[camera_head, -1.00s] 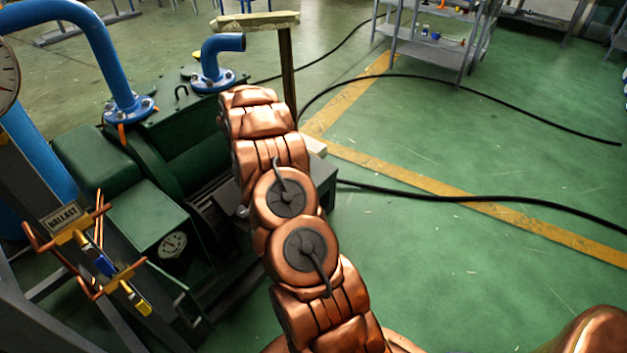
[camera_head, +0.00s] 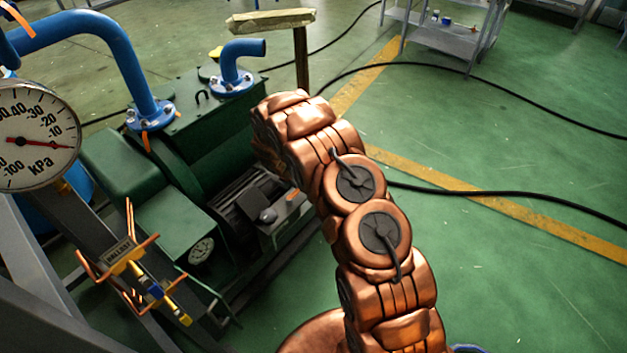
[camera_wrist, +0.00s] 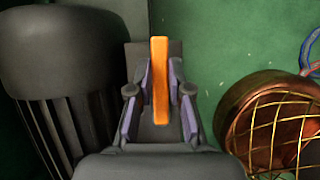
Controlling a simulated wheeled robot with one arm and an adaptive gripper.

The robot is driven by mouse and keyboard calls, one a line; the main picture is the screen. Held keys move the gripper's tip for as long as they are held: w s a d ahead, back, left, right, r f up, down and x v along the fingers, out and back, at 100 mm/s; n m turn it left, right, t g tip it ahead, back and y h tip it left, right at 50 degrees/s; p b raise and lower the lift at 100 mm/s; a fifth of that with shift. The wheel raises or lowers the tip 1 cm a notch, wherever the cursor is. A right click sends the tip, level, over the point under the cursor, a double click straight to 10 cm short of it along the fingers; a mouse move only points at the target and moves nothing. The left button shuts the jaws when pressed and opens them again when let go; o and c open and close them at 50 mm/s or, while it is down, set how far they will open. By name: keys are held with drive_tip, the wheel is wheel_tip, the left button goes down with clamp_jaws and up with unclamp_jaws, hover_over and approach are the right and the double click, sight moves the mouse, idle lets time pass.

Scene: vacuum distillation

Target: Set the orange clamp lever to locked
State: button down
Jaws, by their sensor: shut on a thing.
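The orange clamp lever (camera_wrist: 160,62) shows in the wrist view as a straight, upright bar in the middle of the picture. My gripper (camera_wrist: 160,95) has one finger on each side of it and is shut on it. The lever's upper end sticks out past the fingertips, and its lower part runs down between the fingers. The clamp body is not clear to see. In the head view my copper arm reaches over the green pump, and my gripper and the held lever cannot be made out there.
A dark ribbed cylinder (camera_wrist: 62,70) is left of my gripper; a copper round part with a brass grid (camera_wrist: 275,120) is right. In the head view a kPa gauge (camera_head: 35,140), blue pipe (camera_head: 115,50) and BALLAST valve (camera_head: 125,255) are left. Green floor (camera_head: 500,285) is open right.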

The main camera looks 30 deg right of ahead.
sight(290, 196)
drive_tip(key=shift+a, duration=0.2)
drive_tip(key=c, duration=1.4)
unclamp_jaws()
drive_tip(key=shift+w+a, duration=0.1)
drive_tip(key=o, duration=0.3)
drive_tip(key=shift+d, duration=0.2)
drive_tip(key=v, duration=1.2)
